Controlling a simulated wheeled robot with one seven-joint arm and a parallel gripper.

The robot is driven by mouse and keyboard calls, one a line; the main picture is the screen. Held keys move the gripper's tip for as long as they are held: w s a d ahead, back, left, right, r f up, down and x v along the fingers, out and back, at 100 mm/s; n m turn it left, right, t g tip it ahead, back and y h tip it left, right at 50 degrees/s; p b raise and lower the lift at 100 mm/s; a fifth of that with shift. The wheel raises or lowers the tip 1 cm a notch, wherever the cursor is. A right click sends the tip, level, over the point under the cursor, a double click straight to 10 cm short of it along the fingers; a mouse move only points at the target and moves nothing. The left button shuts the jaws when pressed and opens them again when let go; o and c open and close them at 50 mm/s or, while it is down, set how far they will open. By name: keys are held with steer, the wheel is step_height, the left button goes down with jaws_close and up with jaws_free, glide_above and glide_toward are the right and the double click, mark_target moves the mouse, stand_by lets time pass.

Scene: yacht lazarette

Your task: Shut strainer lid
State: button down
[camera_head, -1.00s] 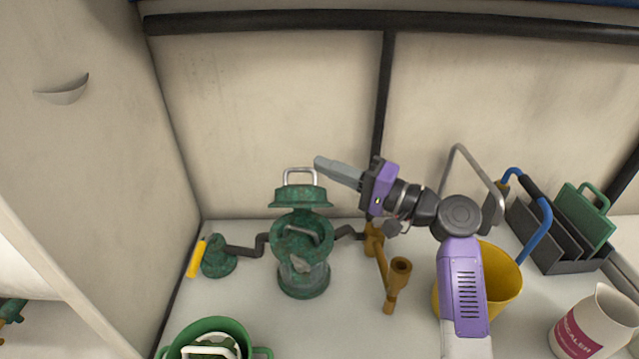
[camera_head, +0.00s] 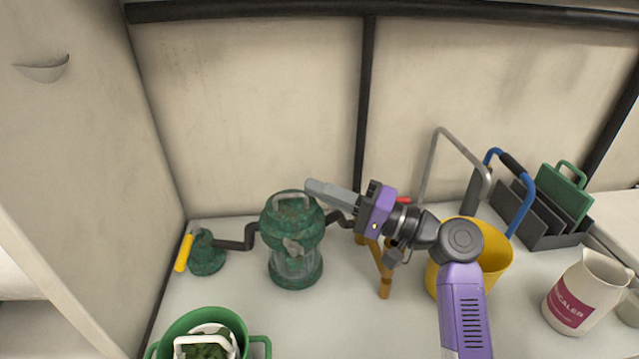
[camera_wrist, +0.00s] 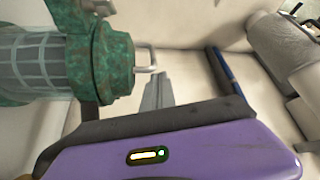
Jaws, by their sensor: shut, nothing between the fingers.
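The strainer (camera_head: 296,262) is a green, weathered cylinder with a clear lower part, standing at the back left of the counter. Its green lid (camera_head: 292,212) lies down over the top of the body, with a metal loop handle (camera_head: 291,194) on it. In the wrist view the strainer (camera_wrist: 40,60) lies sideways at the upper left, with its lid (camera_wrist: 112,58) and loop handle (camera_wrist: 148,60) facing the fingers. My gripper (camera_head: 312,187) is shut and empty, its fingertips just right of the lid's handle. The fingers (camera_wrist: 157,92) also show beside the handle in the wrist view; contact cannot be told.
Black pipes run from the strainer to a yellow-handled valve (camera_head: 185,252) at left and behind my arm. A green bucket (camera_head: 262,342) is in front. A yellow bucket (camera_head: 490,275), a white jug (camera_head: 590,290) and a dark rack (camera_head: 550,232) stand right.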

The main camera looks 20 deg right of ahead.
steer(key=shift+s+a+f, duration=0.1)
steer(key=shift+s+f, duration=0.05)
steer(key=shift+f, duration=0.1)
stand_by(0.4)
step_height(320, 180, up, 20)
steer(key=p, duration=0.3)
steer(key=shift+r+p, duration=0.15)
steer(key=shift+p, duration=0.2)
